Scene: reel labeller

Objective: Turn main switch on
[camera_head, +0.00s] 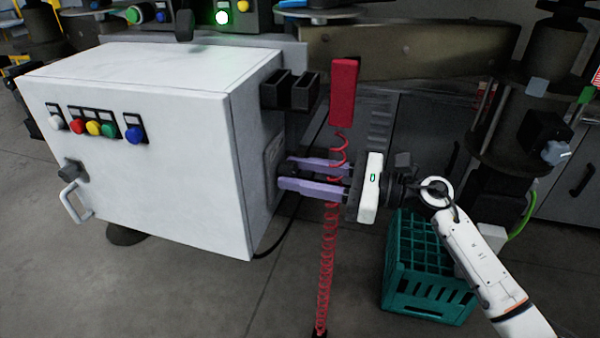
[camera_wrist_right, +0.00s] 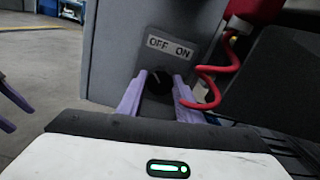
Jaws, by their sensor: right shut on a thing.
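The main switch is a dark knob (camera_wrist_right: 159,82) under an OFF/ON label (camera_wrist_right: 170,47) on the side of the white control cabinet (camera_head: 150,190). My right gripper (camera_head: 281,172) reaches the cabinet's right side with its purple fingers. In the right wrist view its fingers (camera_wrist_right: 158,95) are shut on the knob, one on each side. The knob's exact angle is hard to tell. In the head view the knob is hidden. Purple finger parts (camera_wrist_right: 12,105) at the wrist view's left edge look like my left gripper; their opening is unclear.
A red coiled cable (camera_head: 326,265) hangs from a red block (camera_head: 344,92) across my right fingers in the head view. A green crate (camera_head: 425,295) stands on the floor below my right arm. Coloured buttons (camera_head: 93,127) are on the cabinet front.

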